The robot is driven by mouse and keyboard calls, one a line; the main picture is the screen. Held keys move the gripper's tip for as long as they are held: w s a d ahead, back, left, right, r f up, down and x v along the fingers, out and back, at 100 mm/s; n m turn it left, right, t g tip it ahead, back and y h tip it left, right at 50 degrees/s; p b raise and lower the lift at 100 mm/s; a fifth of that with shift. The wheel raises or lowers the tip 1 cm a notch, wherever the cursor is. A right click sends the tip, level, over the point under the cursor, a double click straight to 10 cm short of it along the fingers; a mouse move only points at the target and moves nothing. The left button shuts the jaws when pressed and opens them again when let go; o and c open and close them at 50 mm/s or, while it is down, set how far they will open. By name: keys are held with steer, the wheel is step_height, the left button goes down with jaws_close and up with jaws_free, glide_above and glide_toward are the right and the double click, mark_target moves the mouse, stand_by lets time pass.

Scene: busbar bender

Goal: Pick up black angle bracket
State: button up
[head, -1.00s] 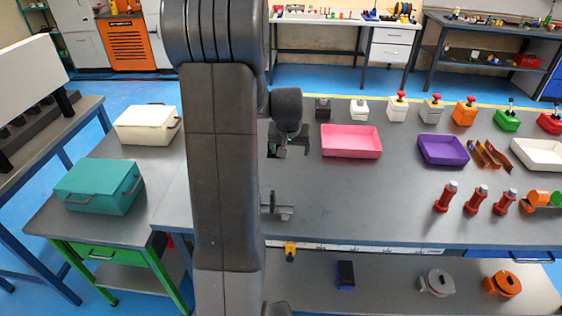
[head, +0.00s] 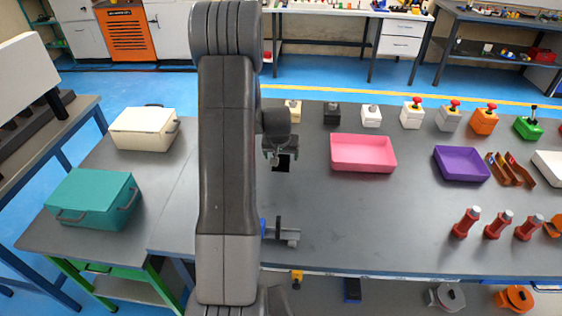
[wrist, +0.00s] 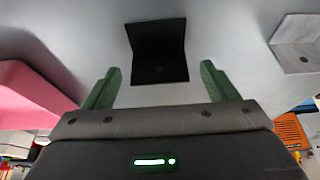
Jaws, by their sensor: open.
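The black angle bracket (wrist: 157,50) lies on the grey tabletop in the wrist view, with one plate flat and the other bent up from it. My gripper (wrist: 158,72) is open, its two green fingers apart on either side of the bracket's near end, not touching it. In the head view the dark bracket (head: 283,165) shows just below my gripper (head: 280,157), partly hidden by it. The exact height gap cannot be told.
A pale bracket (wrist: 299,42) lies to one side in the wrist view. A pink tray (head: 363,153) stands right of my gripper, a purple tray (head: 461,163) further right. A row of button boxes, such as a black one (head: 331,113), lines the back. A grey fixture (head: 284,234) stands in front.

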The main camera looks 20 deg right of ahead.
steer(key=shift+w+f, duration=0.1)
steer(key=shift+f, duration=0.25)
steer(key=c, duration=1.1)
steer(key=shift+d+r, duration=0.1)
steer(key=shift+r, duration=0.05)
